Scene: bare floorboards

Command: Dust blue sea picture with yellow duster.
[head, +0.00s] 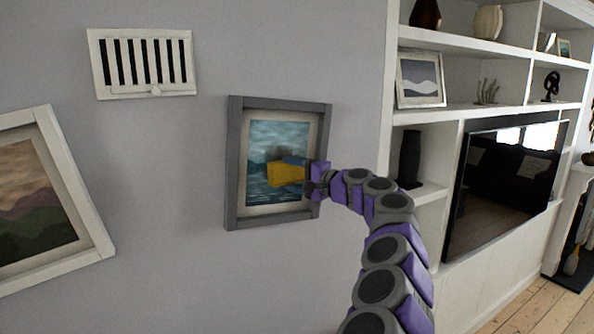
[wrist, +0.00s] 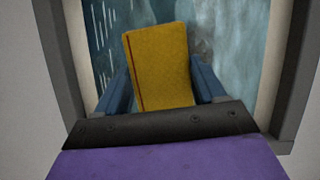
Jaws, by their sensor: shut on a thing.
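The blue sea picture (head: 262,133) hangs on the grey wall in a dark grey frame with a pale mat. It also fills the upper part of the wrist view (wrist: 228,35). The yellow duster (head: 284,175) is a block held in front of the picture's middle. In the wrist view the duster (wrist: 160,65) stands between two blue fingers. My gripper (head: 302,172) is shut on the duster. I cannot tell whether the duster touches the picture. A dark smudge shows on the picture just above the duster. The duster hides part of the picture's lower middle.
A white-framed landscape picture (head: 45,205) hangs tilted at the left. A white vent (head: 143,63) is above it. White shelves (head: 460,112) with vases and a small framed picture stand at the right, with a television (head: 505,180). Bare wall surrounds the sea picture.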

